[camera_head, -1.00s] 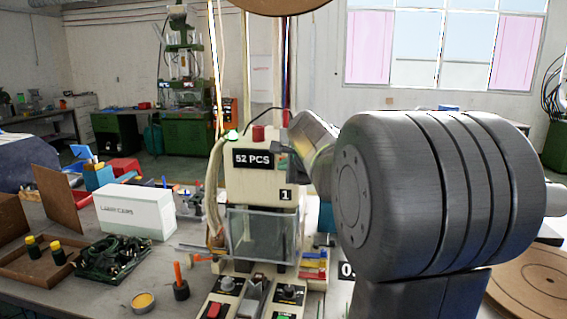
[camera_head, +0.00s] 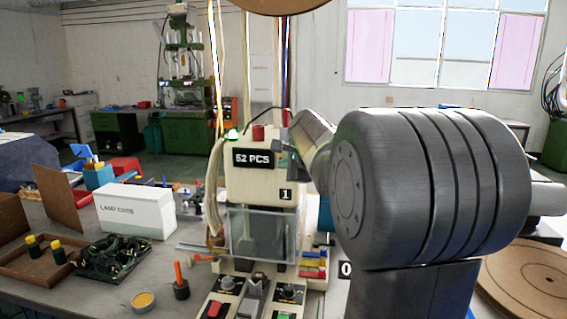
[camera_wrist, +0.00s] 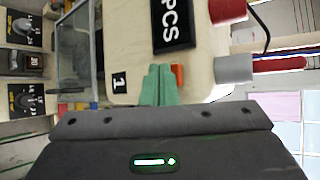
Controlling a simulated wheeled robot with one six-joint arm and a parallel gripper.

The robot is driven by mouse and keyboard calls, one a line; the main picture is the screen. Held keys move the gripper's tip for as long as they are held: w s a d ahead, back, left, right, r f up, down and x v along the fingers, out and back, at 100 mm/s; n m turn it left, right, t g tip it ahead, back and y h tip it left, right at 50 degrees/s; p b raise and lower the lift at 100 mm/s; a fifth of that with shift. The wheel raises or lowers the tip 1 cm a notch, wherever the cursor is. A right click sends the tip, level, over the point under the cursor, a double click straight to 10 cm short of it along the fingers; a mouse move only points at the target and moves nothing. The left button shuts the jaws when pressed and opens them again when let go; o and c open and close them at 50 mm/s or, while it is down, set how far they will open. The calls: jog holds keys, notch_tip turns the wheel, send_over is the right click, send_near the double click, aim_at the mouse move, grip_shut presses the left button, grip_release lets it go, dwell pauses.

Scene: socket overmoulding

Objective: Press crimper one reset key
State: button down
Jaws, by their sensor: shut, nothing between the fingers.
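Crimper one is a cream machine (camera_head: 262,186) at the middle of the bench, marked "1", with a dark display (camera_head: 253,158) reading "52 PCS". In the wrist view its body (camera_wrist: 135,45) appears turned sideways. A small orange key (camera_wrist: 177,75) sits on its face, close to the display and the "1" plate. I take it as the reset key. My gripper (camera_wrist: 158,80) has its green fingers together and empty, with tips at the face right beside the orange key. I cannot tell whether they touch it. In the head view my arm largely hides the gripper.
Red (camera_head: 214,310) and green (camera_head: 282,316) buttons are in front. A white box (camera_head: 136,211) stands left. A grey cylinder (camera_wrist: 235,68) is near my fingers.

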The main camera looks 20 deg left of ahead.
jog(key=shift+w, duration=0.25)
jog(key=shift+s, duration=0.1)
dwell(0.4)
jog(key=shift+s+d, duration=0.2)
jog(key=shift+s, duration=0.65)
jog(key=s, duration=0.2)
jog(key=s+d+p, duration=0.1)
jog(key=s, duration=0.1)
jog(key=shift+s+d, duration=0.1)
jog(key=shift+s, duration=0.3)
jog(key=shift+w, duration=0.1)
